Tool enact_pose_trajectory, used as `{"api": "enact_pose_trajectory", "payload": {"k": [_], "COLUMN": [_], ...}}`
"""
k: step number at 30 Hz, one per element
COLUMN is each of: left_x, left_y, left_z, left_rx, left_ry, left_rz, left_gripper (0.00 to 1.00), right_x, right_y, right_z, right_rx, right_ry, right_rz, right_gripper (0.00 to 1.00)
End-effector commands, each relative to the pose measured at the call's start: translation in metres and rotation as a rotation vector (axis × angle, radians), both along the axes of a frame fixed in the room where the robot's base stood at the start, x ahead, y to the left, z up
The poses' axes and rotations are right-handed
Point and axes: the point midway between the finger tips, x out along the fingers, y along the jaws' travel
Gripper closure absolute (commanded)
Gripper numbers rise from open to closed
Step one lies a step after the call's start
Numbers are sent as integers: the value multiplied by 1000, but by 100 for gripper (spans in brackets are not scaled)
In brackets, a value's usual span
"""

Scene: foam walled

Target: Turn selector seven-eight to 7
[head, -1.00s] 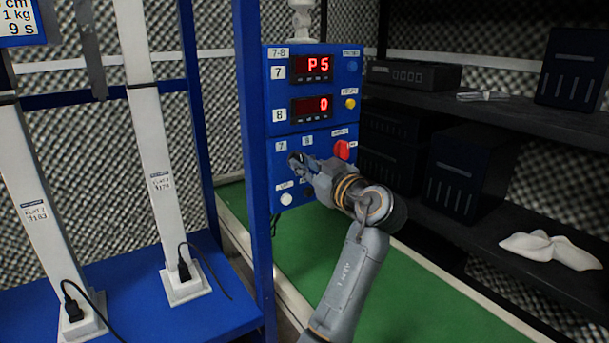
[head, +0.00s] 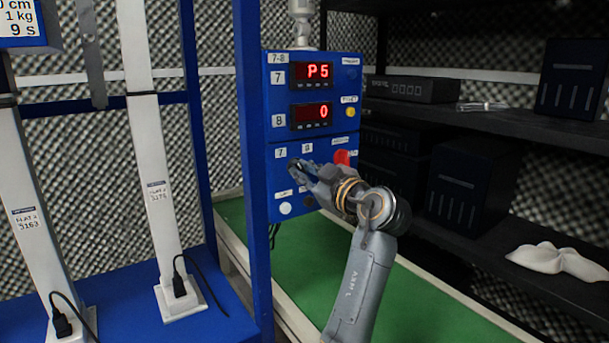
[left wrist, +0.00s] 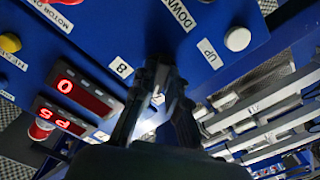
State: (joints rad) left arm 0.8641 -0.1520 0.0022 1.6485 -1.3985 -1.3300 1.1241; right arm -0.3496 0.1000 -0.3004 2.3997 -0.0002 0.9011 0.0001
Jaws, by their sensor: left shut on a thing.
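The blue control panel (head: 272,181) carries the 7-8 selector below its displays. A label 7 (head: 280,153) is at the upper left of my fingertips and a label 8 (head: 307,147) at the upper right. My left gripper (head: 296,167) is at the panel between and just below these labels, shut on the selector knob. The fingers hide the knob, so its pointing direction cannot be told. In the left wrist view the fingers (left wrist: 160,88) reach the panel beside the label 8 (left wrist: 121,68). My right gripper is not in view.
Display 7 (head: 314,73) reads P5 and display 8 (head: 312,115) reads 0. A red knob (head: 342,158) is close behind my gripper. A white button (head: 285,208) is below it. A blue post (head: 252,150) stands left of the panel, dark shelves (head: 480,125) right.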

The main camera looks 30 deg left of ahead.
Motion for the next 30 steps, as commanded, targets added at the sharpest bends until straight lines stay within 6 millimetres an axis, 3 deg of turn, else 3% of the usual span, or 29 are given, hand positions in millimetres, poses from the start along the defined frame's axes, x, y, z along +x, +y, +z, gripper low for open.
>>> {"api": "enact_pose_trajectory", "payload": {"k": [11,12,15,25,30], "left_x": [0,0,0,-1,-10], "left_y": [0,0,0,-4,-26], "left_z": [-1,-1,-1,0,-1], "left_rx": [-4,-4,-4,-1,-4], "left_ry": [-3,-3,-3,-3,-3], "left_rz": [0,0,0,-1,-3], "left_gripper": [100,79,64,64,64], "right_x": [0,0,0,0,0], "right_y": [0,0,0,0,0], "right_z": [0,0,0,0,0], "right_rx": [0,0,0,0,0], "right_ry": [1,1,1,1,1], "right_rz": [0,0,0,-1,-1], "right_gripper": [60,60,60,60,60]}}
